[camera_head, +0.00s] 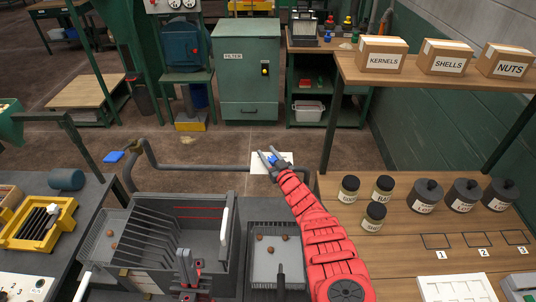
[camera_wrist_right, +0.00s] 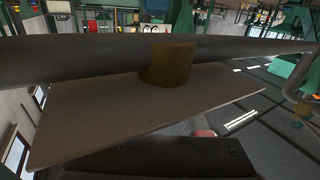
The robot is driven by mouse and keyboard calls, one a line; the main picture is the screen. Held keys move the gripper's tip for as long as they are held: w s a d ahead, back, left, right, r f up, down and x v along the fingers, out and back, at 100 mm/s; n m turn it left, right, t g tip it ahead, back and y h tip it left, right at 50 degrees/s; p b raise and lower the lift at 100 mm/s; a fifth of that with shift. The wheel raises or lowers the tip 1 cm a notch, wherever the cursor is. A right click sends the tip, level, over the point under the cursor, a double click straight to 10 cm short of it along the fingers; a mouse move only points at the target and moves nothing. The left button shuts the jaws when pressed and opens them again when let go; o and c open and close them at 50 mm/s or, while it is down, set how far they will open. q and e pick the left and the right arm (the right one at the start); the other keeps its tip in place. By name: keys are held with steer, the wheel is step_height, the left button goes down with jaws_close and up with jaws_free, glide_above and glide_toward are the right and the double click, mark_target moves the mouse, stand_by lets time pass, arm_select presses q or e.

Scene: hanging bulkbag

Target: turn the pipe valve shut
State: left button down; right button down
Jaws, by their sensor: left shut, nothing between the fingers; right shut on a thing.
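The valve's blue handle (camera_head: 272,160) shows between the fingers of my right gripper (camera_head: 268,157), at the far side beyond the bench. My right gripper is shut on this handle, and its fingers hide part of it. The grey pipe (camera_head: 205,168) runs from the left towards the gripper. In the right wrist view, the dark pipe (camera_wrist_right: 80,58) crosses the picture, with a brass-coloured valve body (camera_wrist_right: 168,64) on it. A pale flat plate (camera_wrist_right: 110,110) lies behind them. It also shows in the head view (camera_head: 287,157).
A slotted grey bin (camera_head: 165,205) and a tray with several nuts (camera_head: 262,262) stand in front. Jars (camera_head: 349,188) and dark canisters (camera_head: 427,195) stand on the wooden bench at right. A green filter cabinet (camera_head: 246,75) stands beyond open floor.

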steer(key=shift+c, duration=2)
jaws_free()
steer(key=p+v, duration=0.2)
steer(key=shift+s+r+p, duration=0.15)
steer(key=shift+r+p, duration=0.1)
steer(key=shift+p, duration=0.05)
steer(key=p+v, duration=0.3)
steer(key=v, duration=1.2)
steer(key=shift+f, duration=0.3)
